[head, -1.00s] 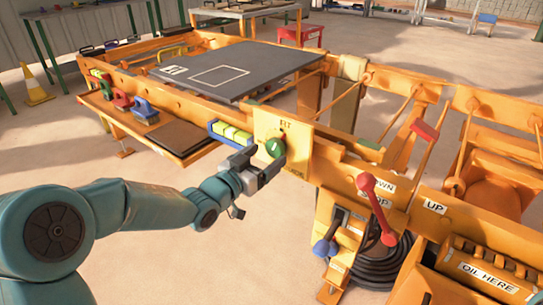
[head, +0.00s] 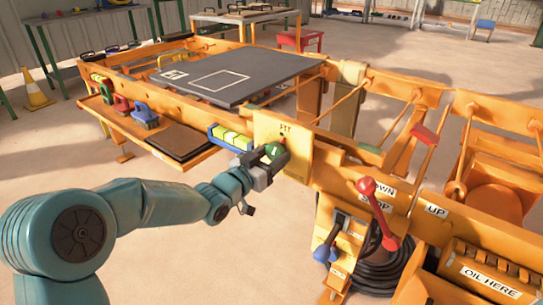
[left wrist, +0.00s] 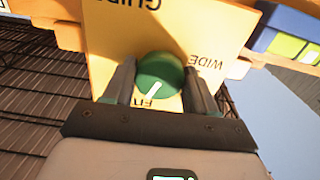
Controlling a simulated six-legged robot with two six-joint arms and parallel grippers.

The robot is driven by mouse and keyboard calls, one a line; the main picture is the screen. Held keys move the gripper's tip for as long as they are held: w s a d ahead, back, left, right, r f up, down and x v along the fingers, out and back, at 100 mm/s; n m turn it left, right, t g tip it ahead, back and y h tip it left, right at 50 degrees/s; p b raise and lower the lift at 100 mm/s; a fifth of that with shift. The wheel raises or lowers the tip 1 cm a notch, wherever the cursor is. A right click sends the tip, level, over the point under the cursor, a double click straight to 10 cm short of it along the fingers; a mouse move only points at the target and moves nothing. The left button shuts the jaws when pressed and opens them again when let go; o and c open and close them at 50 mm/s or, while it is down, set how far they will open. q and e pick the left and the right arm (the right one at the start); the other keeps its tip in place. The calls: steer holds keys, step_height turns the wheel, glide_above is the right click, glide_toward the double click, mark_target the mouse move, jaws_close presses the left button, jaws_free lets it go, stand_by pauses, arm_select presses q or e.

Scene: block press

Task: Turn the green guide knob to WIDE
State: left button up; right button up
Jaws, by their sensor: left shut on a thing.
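The green guide knob (head: 274,150) sits on a yellow plate (head: 268,126) on the side of the press. In the left wrist view the knob (left wrist: 160,74) appears upside down between the two fingers of my left gripper (left wrist: 160,82). The fingers lie along both sides of it. The knob's white pointer line is aimed at the FIT mark (left wrist: 152,102). The WIDE mark (left wrist: 207,63) is off to the right in that view. In the head view my left gripper (head: 268,160) is shut on the knob and covers part of it. My right gripper is not in view.
A blue tray of yellow-green blocks (head: 230,137) is just left of the plate. A dark board (head: 228,77) lies on top of the frame. The floor in front is clear.

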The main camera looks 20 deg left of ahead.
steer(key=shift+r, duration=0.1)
arm_select(q)
steer(key=n+p, duration=0.2)
steer(key=n, duration=0.3)
steer(key=shift+r+n, duration=0.15)
steer(key=shift+n, duration=0.15)
steer(key=n+p, duration=0.1)
steer(key=n, duration=0.2)
steer(key=shift+n, duration=0.3)
steer(key=shift+n+p, duration=0.6)
steer(key=shift+n, duration=0.3)
steer(key=n+p, duration=0.2)
steer(key=n, duration=0.4)
steer(key=shift+d+r+p, duration=0.1)
steer(key=shift+r+p, duration=0.05)
steer(key=shift+p, duration=0.2)
steer(key=n+p, duration=0.2)
steer(key=n, duration=0.4)
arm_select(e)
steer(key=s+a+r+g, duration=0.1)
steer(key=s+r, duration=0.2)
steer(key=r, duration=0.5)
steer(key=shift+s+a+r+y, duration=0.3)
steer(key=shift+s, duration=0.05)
arm_select(q)
steer(key=shift+n, duration=0.3)
